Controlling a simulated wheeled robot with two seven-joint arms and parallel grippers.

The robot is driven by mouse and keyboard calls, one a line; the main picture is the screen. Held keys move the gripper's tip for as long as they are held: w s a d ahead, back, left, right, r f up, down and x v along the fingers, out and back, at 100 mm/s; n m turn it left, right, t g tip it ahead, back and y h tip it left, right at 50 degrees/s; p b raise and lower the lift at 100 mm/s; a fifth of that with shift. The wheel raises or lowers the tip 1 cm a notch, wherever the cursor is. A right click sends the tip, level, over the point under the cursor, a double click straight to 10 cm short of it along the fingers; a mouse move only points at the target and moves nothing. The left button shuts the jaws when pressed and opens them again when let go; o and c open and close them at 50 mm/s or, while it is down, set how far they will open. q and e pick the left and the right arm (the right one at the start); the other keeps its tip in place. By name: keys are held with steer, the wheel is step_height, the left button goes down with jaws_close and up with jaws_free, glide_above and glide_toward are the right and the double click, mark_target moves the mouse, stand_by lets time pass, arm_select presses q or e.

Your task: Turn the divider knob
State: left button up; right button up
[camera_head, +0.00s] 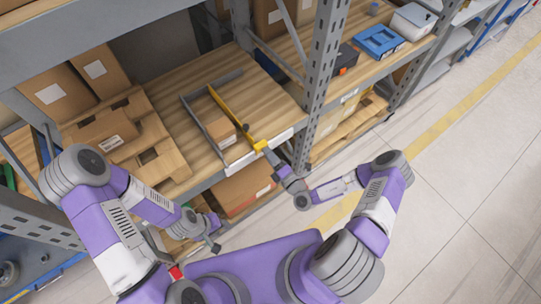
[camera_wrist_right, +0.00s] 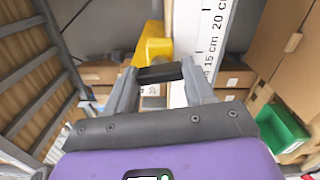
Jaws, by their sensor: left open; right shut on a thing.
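My right gripper (camera_head: 270,153) is at the knob from the front. The fingers hide part of the knob. My left gripper (camera_head: 213,240) is open and empty, low in front of the shelf, apart from the divider.
A small carton (camera_head: 220,131) stands left of the divider, between it and a grey rail (camera_head: 200,115). A ruler strip (camera_wrist_right: 207,45) marks the shelf edge. A grey upright post (camera_head: 320,60) stands to the right. The floor (camera_head: 450,180) at right is clear.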

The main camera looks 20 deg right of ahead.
steer(key=shift+m, duration=0.6)
steer(key=o, duration=1)
steer(key=shift+o, duration=0.2)
steer(key=v, duration=0.7)
steer(key=shift+s, duration=0.3)
